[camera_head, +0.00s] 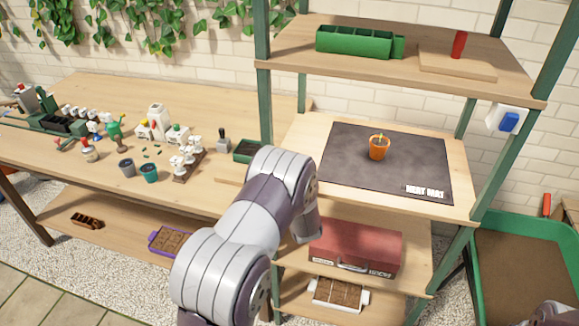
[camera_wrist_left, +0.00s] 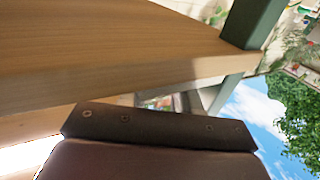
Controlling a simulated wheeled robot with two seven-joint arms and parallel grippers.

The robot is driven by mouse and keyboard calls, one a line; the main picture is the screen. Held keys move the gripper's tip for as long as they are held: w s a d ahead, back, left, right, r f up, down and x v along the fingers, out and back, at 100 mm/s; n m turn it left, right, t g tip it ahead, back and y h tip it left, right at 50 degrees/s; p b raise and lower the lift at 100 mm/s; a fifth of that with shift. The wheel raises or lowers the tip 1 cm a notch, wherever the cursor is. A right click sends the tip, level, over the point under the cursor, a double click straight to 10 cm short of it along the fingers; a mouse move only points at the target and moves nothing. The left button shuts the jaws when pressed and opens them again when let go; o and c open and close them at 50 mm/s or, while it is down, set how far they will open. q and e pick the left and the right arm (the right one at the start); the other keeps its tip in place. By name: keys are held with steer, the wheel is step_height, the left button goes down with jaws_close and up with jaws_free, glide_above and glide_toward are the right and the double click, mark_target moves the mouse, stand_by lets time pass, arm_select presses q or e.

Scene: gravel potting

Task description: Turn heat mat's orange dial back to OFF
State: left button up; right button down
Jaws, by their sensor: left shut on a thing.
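The heat mat (camera_head: 345,178) is a dark flat sheet lying on the middle shelf, with a white "HEAT MAT" label at its front right corner. I see no orange dial in either view. My left arm crosses the centre of the head view and ends in front of the shelf's left front part, hiding what lies behind it. The left wrist view shows a dark gripper body (camera_wrist_left: 160,130) close below a wooden board edge (camera_wrist_left: 130,85). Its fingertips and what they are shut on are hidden. My right gripper is out of view.
A green planter (camera_head: 352,41) sits above, a red toolbox (camera_head: 355,248) below. A blue-and-white wall unit (camera_head: 507,120) is beside the right post. The workbench (camera_head: 90,95) at left holds many small items.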

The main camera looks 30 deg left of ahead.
arm_select(q)
steer(key=o, duration=0.9)
steer(key=shift+o, duration=0.2)
steer(key=b+v, duration=0.1)
steer(key=v, duration=1.1)
steer(key=shift+s+b, duration=0.3)
steer(key=shift+b, duration=0.05)
steer(key=shift+d, duration=0.15)
